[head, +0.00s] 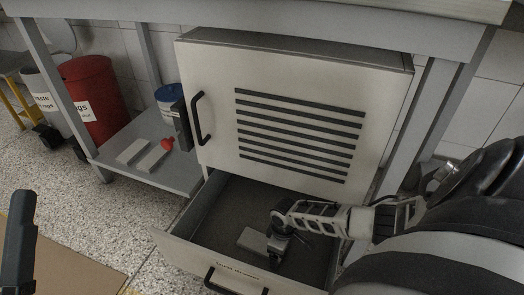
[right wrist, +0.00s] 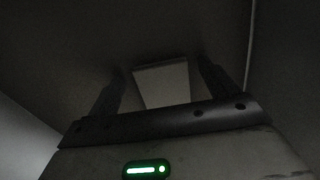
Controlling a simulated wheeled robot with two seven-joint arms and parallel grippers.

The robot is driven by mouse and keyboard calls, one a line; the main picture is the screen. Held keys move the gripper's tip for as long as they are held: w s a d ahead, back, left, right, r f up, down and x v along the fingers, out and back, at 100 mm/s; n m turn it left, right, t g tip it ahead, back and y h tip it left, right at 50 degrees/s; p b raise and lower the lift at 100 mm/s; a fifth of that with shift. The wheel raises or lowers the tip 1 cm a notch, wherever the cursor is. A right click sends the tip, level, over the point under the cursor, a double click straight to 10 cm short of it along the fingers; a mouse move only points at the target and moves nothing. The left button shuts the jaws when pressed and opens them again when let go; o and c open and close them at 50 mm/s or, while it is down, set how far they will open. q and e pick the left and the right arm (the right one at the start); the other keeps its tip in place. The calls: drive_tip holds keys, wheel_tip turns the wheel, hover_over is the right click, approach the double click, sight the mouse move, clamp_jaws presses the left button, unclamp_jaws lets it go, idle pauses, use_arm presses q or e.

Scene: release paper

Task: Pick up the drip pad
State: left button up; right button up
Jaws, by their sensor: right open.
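A pale, flat rectangular pad, which looks like the drip pad (head: 252,240), lies on the floor of the open drawer (head: 200,225) in the head view. My right gripper (head: 274,246) reaches down into the drawer at the pad's right end and hides part of it. In the right wrist view, the pad (right wrist: 162,84) shows between the two spread fingers of my right gripper (right wrist: 160,68). The fingers look apart from it, one on each side. My left gripper (head: 18,240) is a dark shape at the left edge, only partly visible.
A cabinet with a slotted door (head: 300,125) stands above the drawer. The drawer walls surround my right gripper closely. A low shelf (head: 150,135) holds two pale blocks, a red item (head: 167,143) and a blue container (head: 168,97). Red bin (head: 92,100) at left.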

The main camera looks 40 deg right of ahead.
drive_tip(key=shift+f, duration=0.15)
drive_tip(key=c, duration=1.1)
drive_tip(key=shift+o, duration=0.2)
